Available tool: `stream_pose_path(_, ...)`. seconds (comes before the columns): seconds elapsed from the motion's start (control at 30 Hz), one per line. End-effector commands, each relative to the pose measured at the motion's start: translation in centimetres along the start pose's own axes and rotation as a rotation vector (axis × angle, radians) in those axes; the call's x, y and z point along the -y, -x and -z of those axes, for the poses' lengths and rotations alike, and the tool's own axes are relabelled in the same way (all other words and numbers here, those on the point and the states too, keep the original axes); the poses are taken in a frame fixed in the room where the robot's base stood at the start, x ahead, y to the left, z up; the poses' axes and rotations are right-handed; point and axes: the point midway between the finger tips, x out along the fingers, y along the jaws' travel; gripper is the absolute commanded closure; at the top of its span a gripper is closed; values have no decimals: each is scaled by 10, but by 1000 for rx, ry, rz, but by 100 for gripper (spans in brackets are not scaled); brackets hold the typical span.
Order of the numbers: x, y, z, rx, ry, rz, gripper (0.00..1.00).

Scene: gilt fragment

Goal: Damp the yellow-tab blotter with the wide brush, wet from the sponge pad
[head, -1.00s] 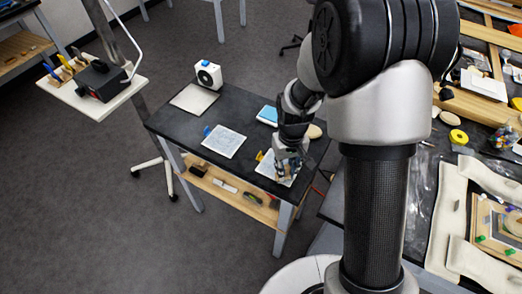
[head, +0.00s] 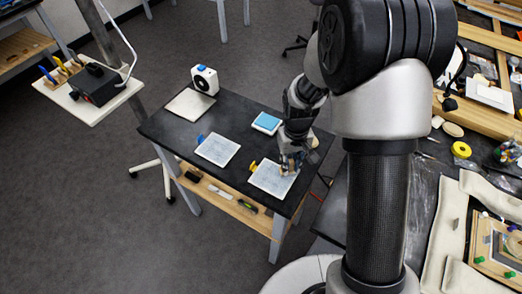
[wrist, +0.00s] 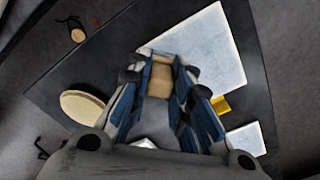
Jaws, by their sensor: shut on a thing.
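The yellow-tab blotter (head: 268,182) lies flat near the right end of the dark table, its yellow tab (head: 253,165) at its upper left. It fills the upper right of the wrist view (wrist: 205,45), with the tab (wrist: 221,104) below. My gripper (head: 290,163) is shut on the wide brush, whose tan block (wrist: 160,82) shows between the blue-padded fingers. The brush is at the blotter's right side in the head view; I cannot tell whether its bristles touch. The sponge pad (head: 267,121), blue in a white tray, sits behind the blotter, left of my arm.
A blue-tab blotter (head: 217,149) lies to the left. A pale sheet (head: 190,104) and a white device (head: 205,79) stand at the far left. A tan oval object (wrist: 82,106) lies beside my gripper. A shelf (head: 232,204) with small tools runs below the tabletop.

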Motion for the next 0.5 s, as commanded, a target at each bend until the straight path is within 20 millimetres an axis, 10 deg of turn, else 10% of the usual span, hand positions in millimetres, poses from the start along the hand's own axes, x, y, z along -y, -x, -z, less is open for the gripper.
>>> stream_pose_path(0.5, 1, 58, 5, 0, -2, 0, 100)
